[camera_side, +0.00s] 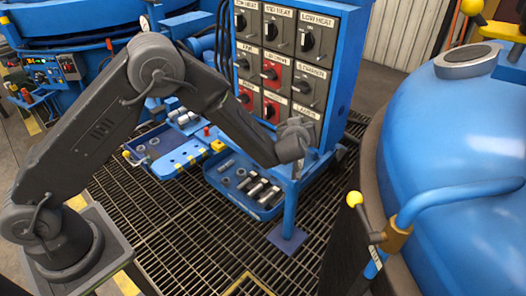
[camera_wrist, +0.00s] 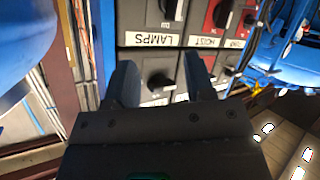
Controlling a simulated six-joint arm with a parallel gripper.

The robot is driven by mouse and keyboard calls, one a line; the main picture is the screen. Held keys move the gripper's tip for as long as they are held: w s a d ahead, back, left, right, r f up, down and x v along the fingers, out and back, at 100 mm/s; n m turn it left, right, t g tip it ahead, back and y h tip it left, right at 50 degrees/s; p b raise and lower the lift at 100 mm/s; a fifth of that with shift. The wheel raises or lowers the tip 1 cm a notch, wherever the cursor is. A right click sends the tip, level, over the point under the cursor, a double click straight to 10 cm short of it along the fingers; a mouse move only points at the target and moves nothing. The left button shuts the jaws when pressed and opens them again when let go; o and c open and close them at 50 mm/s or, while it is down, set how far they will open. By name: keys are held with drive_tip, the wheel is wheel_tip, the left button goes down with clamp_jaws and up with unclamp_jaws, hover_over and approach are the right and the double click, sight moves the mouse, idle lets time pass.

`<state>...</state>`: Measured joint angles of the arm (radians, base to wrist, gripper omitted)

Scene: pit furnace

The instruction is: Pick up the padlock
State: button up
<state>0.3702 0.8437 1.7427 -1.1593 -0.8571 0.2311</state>
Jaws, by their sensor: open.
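I cannot make out a padlock for certain in either view. A small yellow piece (camera_side: 217,146) sits at the edge of the blue trays in the side view, too small to identify. My gripper (camera_side: 297,124) is in front of the lower right part of the switch panel (camera_side: 314,50). In the wrist view my gripper (camera_wrist: 162,72) has its two dark fingers apart, with nothing held between them. A grey switch plate with a dark knob (camera_wrist: 160,82) shows beyond the gap.
Blue trays (camera_side: 268,213) with loose metal parts stand low on the grating floor (camera_side: 190,235). A large blue rounded vessel (camera_side: 460,150) fills the right, with a yellow-knobbed lever (camera_side: 354,199) before it. The panel's blue post (camera_side: 290,207) stands below my gripper.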

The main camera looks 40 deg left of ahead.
drive_tip(key=s+a+f+n+g+y, duration=0.1)
drive_tip(key=s+a+f+y, duration=0.2)
drive_tip(key=f, duration=0.5)
drive_tip(key=s+a+f+n+g+y, duration=0.1)
drive_tip(key=s+f+g+y, duration=0.2)
drive_tip(key=f, duration=0.4)
drive_tip(key=shift+t+y, duration=0.6)
drive_tip(key=shift+x, duration=6.6)
drive_tip(key=shift+d+f, duration=0.1)
clamp_jaws()
